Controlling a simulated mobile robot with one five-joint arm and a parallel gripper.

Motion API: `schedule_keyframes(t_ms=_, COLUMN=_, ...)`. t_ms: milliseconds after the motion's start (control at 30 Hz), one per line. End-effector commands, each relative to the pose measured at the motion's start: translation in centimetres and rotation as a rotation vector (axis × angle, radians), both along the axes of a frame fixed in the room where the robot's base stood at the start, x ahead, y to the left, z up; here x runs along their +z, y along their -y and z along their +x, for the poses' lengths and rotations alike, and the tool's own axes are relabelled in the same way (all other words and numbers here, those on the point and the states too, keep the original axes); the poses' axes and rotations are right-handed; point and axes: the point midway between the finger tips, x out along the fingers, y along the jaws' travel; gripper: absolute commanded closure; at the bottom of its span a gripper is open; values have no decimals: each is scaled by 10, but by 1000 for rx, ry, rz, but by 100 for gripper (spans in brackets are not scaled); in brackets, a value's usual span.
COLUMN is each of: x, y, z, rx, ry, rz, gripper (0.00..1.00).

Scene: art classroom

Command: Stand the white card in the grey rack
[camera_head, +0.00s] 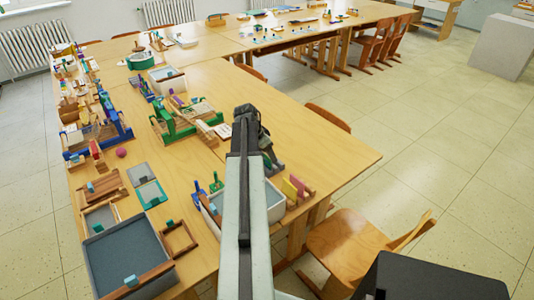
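My arm reaches forward over the long wooden table (320,150), and my dark gripper (250,115) is at its far end, seen from behind. Its fingers are hidden, so I cannot tell whether it is open or shut, or whether it holds anything. A small white flat piece (223,131) lies just left of my gripper and may be the white card; it is too small to be sure. I cannot make out a grey rack for certain. A flat grey panel (141,173) lies at the left of the table.
A dark blue-grey tray (120,240) stands at the near left edge. A grey-white bin (274,200) is partly behind my arm. Green and blue wooden frames (172,125) crowd the left side. The table right of my gripper is clear. A wooden chair (345,245) stands at the right.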

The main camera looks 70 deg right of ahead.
Motion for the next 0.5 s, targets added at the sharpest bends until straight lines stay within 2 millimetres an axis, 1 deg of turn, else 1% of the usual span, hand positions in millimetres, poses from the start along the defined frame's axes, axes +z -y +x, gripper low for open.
schedule_keyframes(t_ms=300, x=0, y=0, z=0, rx=0, ry=0, rz=0, gripper=62)
schedule_keyframes(t_ms=333, x=0, y=0, z=0, rx=0, ry=0, rz=0, gripper=25)
schedule_keyframes(t_ms=400, x=0, y=0, z=0, rx=0, ry=0, rz=0, gripper=7)
schedule_keyframes(t_ms=500, x=0, y=0, z=0, rx=0, ry=0, rz=0, gripper=7)
